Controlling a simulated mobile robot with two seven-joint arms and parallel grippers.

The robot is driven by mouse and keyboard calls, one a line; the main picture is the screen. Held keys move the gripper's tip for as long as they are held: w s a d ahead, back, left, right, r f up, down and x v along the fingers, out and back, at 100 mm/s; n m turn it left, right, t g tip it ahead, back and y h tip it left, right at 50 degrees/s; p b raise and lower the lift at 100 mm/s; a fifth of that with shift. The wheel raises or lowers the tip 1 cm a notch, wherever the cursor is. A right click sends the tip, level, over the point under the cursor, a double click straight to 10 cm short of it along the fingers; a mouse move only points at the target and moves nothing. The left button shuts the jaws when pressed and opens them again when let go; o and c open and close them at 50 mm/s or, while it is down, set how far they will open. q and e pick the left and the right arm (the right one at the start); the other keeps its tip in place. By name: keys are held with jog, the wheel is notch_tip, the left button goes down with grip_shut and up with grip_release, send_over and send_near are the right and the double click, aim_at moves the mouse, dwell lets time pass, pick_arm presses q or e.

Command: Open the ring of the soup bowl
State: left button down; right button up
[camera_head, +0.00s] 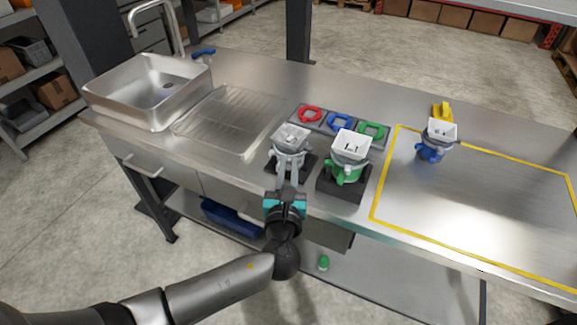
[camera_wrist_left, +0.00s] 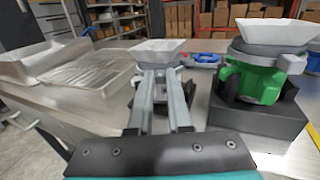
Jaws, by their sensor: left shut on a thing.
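A white square-topped bowl (camera_head: 292,134) sits in a grey ringed holder (camera_head: 288,158) on a black base, at the left of the holders. My left gripper (camera_head: 289,168) reaches it from the front and is shut on the grey holder just below the bowl. In the left wrist view both fingers (camera_wrist_left: 161,80) point at the grey part under the white bowl (camera_wrist_left: 158,47); the exact contact is partly hidden. A second white bowl (camera_head: 352,145) sits in a green holder (camera_head: 345,169) to the right. No label tells which is the soup bowl. My right gripper is not in view.
Red (camera_head: 310,114), blue (camera_head: 340,122) and green rings (camera_head: 372,130) lie in a grey tray behind. The sink (camera_head: 150,92) is at left. The yellow-outlined area's front is clear.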

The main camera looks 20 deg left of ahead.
pick_arm(q)
jog(key=shift+d, duration=0.1)
dwell(0.4)
jog(key=shift+w+d+n+y, duration=0.15)
jog(key=shift+d+n+y, duration=0.35)
jog(key=shift+y, duration=0.4)
jog(key=shift+w+d+n+g+y, duration=0.15)
jog(key=shift+d+n+g+y, duration=0.1)
jog(key=shift+n+g+y, duration=0.4)
jog(key=shift+w+d+n+g+y+b, duration=0.15)
jog(key=shift+d+n+g+y+b, duration=0.25)
jog(key=shift+y, duration=0.35)
jog(key=shift+w+d+n+g+y+b, duration=0.2)
jog(key=shift+n+g+y+b, duration=0.15)
jog(key=shift+n+y, duration=0.35)
jog(key=shift+w+d+n+g+y+b, duration=0.15)
jog(key=shift+d+n+g+y+b, duration=0.25)
jog(key=shift+y, duration=0.4)
jog(key=shift+a, duration=0.15)
jog(key=c, duration=0.8)
grip_release()
jog(key=shift+c, duration=0.2)
